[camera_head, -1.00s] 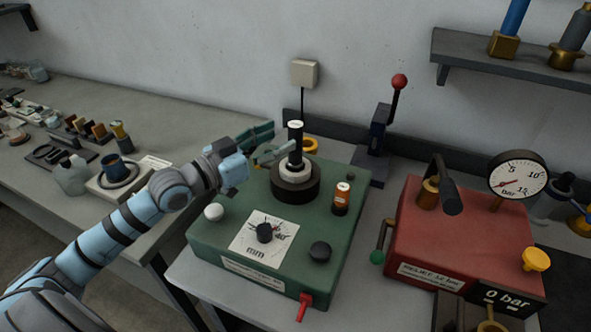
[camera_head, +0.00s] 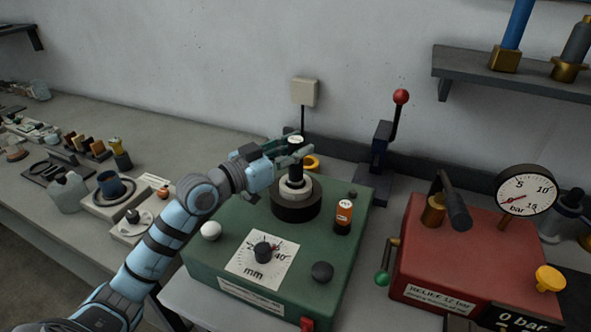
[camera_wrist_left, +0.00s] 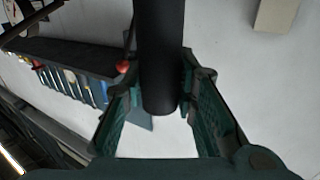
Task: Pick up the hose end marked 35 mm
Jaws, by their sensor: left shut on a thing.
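A black hose end (camera_head: 297,171) with a pale top cap stands upright in the round black socket (camera_head: 297,206) with a pale collar on the green machine. The marking on its cap is too small to read. My left gripper (camera_head: 295,154) is shut on its upper part, from the left. In the left wrist view the same black hose end (camera_wrist_left: 160,60) runs between the two green fingers of my left gripper (camera_wrist_left: 160,92). I cannot tell whether it has lifted out of the collar. My right gripper is not in view.
The green machine (camera_head: 215,265) carries a dial, knobs and an orange-labelled cylinder (camera_head: 343,216) close to the socket. A red-knobbed lever (camera_head: 388,130) stands behind. A red pump box (camera_head: 420,270) with a gauge is at right. A bench (camera_head: 80,100) with small parts is at left.

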